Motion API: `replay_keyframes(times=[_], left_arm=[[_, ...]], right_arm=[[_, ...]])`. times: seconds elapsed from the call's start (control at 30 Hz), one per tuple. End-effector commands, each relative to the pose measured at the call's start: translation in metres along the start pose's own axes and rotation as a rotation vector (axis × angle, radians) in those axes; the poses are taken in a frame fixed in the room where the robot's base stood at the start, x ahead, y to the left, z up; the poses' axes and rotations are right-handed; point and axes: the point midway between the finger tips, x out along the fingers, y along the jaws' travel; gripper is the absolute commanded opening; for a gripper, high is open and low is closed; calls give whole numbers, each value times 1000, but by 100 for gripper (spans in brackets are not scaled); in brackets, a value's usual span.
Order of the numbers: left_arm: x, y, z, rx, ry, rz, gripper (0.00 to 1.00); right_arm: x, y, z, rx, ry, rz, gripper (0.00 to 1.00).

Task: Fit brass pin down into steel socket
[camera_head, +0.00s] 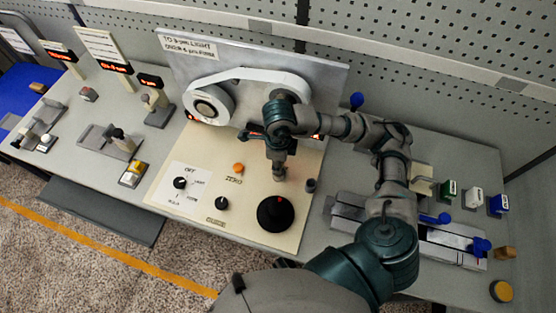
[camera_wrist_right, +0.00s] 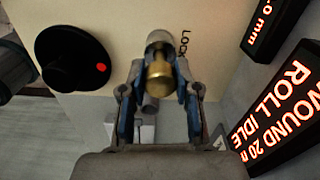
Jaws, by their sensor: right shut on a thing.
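The brass pin (camera_wrist_right: 159,79) shows in the right wrist view between the two fingers of my right gripper (camera_wrist_right: 160,84), which is shut on it. A silver, round-ended piece (camera_wrist_right: 159,42) shows directly beyond the brass, in line with it. I cannot tell whether it is the steel socket or part of the pin, nor whether pin and socket touch. In the head view my right gripper (camera_head: 279,170) points down over the cream panel, behind the large black knob. The pin is not distinct there. My left gripper is not in view.
The black knob (camera_head: 276,213) with a red mark stands close to the gripper. A small dark post (camera_head: 311,185) stands to its right. A white belt (camera_head: 245,76) and roller lie behind. Blue-handled slides (camera_head: 440,218) are at the right.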

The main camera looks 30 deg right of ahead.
Motion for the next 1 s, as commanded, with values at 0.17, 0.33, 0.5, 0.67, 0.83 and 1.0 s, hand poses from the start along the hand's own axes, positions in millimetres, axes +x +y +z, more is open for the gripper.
replay_keyframes(times=[0.17, 0.33, 0.5, 0.67, 0.83, 1.0], left_arm=[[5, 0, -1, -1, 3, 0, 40], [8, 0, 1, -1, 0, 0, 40], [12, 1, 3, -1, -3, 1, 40], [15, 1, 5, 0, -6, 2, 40], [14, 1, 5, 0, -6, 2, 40], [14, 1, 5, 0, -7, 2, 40]], right_arm=[[6, 0, 0, 0, 0, 0, 0], [10, 0, 0, 0, 0, 0, 0], [14, 0, 0, 0, 0, 0, 0], [18, 0, 0, 0, 0, 0, 0], [16, 0, 0, 0, 0, 0, 60], [16, 0, 0, 0, 0, 0, 60]])
